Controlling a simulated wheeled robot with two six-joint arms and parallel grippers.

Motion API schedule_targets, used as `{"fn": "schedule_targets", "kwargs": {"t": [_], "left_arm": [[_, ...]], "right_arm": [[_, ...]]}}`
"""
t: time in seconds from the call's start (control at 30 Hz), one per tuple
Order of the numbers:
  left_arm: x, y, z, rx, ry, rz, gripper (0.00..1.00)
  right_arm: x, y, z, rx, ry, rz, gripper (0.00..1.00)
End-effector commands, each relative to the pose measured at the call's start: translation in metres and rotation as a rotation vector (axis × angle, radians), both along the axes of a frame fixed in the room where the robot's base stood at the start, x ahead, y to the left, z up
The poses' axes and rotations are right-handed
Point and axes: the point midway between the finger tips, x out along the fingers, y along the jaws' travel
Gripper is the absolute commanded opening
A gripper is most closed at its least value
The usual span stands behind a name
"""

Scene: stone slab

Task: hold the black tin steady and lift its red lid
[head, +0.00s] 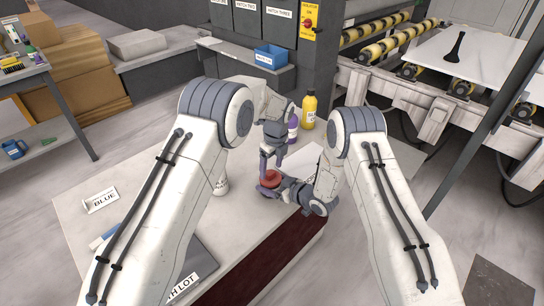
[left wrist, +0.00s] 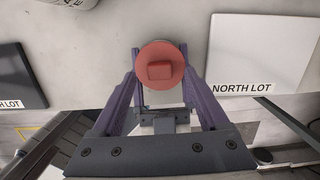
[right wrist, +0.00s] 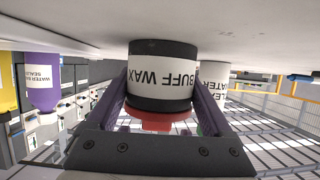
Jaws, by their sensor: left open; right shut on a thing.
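The black tin stands on the stone slab bench; in the right wrist view the tin (right wrist: 160,65) appears upside down with a white "BUFF WAX" label. Its red lid (head: 270,177) is seated on it, and the left wrist view shows the lid (left wrist: 161,52) from above with a square knob (left wrist: 160,72). My right gripper (head: 275,187) reaches in from the side, its fingers (right wrist: 162,85) shut on the tin. My left gripper (head: 268,160) points down over the lid, its fingers (left wrist: 161,80) open on either side of it. Contact with the lid cannot be told.
A yellow bottle (head: 308,112) and a purple bottle (head: 293,132) stand behind the tin. A white bottle (head: 221,185) stands to its left. A white "NORTH LOT" slab (left wrist: 262,50) lies close by.

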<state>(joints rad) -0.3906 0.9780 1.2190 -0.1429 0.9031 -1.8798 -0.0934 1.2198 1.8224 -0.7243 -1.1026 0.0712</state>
Motion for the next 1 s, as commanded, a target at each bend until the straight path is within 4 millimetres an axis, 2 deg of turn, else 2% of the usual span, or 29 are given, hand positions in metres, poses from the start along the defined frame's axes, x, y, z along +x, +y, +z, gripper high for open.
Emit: {"fn": "schedule_targets", "kwargs": {"t": [0.2, 0.47, 0.5, 0.57, 0.6, 0.7, 0.73, 0.77, 0.83, 0.87, 1.0], "left_arm": [[0.001, 0.001, -0.015, 0.000, 0.000, 0.001, 0.78], [0.002, 0.001, -0.016, -0.001, -0.001, 0.001, 0.78], [0.002, 0.001, -0.016, -0.001, -0.001, 0.001, 0.70], [0.001, 0.001, -0.016, -0.001, -0.001, 0.001, 0.47], [0.001, 0.001, -0.016, -0.001, -0.001, 0.001, 0.32], [0.001, 0.001, -0.016, -0.001, -0.001, 0.001, 0.00], [0.002, 0.001, -0.016, -0.001, -0.001, 0.001, 0.00], [0.002, 0.001, -0.016, -0.001, -0.001, 0.001, 0.30], [0.002, 0.001, -0.016, -0.001, -0.001, 0.001, 0.03], [0.002, 0.001, -0.016, -0.001, -0.001, 0.001, 0.00], [0.001, 0.001, -0.015, -0.001, -0.001, 0.001, 0.00]], "right_arm": [[0.000, 0.000, 0.001, 0.001, -0.001, 0.000, 0.00], [0.000, 0.000, 0.001, 0.001, -0.001, 0.000, 0.00], [0.000, 0.000, 0.001, 0.001, -0.001, 0.000, 0.00], [0.000, 0.000, 0.001, 0.001, -0.001, 0.000, 0.00], [0.000, 0.000, 0.001, 0.001, -0.001, 0.000, 0.00], [0.000, 0.000, 0.001, 0.001, -0.001, 0.000, 0.00], [0.000, 0.000, 0.001, 0.001, -0.001, 0.000, 0.00], [0.000, 0.000, 0.001, 0.001, -0.002, 0.000, 0.00], [0.000, 0.000, 0.001, 0.001, -0.002, 0.000, 0.00], [0.000, 0.000, 0.001, 0.000, -0.001, 0.000, 0.00], [0.000, 0.000, 0.001, 0.000, -0.001, 0.000, 0.00]]}}
